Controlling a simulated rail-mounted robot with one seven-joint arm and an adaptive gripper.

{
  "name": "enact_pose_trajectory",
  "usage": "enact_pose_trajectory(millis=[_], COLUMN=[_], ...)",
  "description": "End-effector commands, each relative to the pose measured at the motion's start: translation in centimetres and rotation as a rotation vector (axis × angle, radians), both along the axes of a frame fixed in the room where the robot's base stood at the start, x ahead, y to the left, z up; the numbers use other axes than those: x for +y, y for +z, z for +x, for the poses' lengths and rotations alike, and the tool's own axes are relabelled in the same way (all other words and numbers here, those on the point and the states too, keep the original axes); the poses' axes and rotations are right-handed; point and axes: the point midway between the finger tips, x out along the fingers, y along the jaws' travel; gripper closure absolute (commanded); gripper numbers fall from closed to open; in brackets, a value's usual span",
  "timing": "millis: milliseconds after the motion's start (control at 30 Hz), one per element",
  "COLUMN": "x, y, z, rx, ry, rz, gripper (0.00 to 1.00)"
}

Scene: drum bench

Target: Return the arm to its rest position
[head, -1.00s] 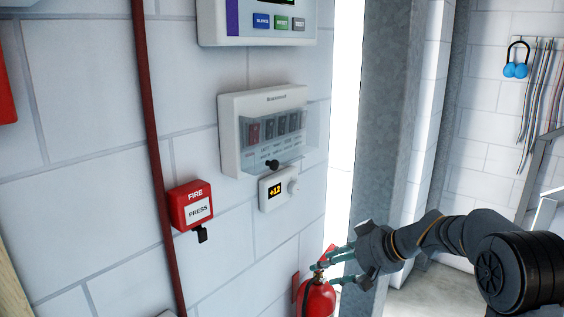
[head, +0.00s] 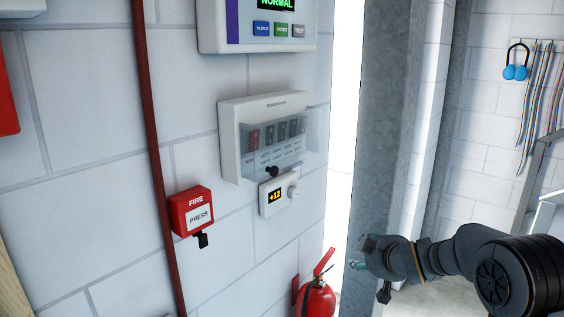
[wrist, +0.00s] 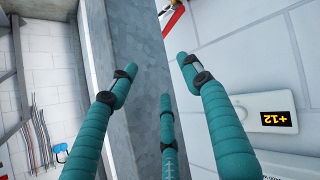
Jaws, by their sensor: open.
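My gripper (head: 358,254) is at the lower right of the head view, in front of the grey steel column and to the right of the fire extinguisher. Its teal fingers are spread open with nothing between them, as the wrist view (wrist: 158,85) shows. In the head view the fingers are partly hidden behind the gripper's own body. My arm reaches in from the right edge.
A red fire extinguisher (head: 317,298) hangs low on the wall. A breaker box (head: 232,140), a +12 display unit (head: 277,194) and a fire call point (head: 192,211) are on the white wall. The grey column (head: 385,130) stands close behind my gripper.

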Motion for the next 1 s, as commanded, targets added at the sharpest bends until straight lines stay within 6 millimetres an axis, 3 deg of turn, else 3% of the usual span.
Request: enact_pose_trajectory(millis=[200, 500, 1000], x=[3.2, 6.2, 6.8], y=[3.0, 5.1, 5.5], z=[1.1, 1.0, 1.0], rx=[-0.134, -0.205, -0.214], ry=[0.091, 0.171, 0.185], rz=[0.062, 0.152, 0.167], gripper=[0.51, 0.51, 0.51])
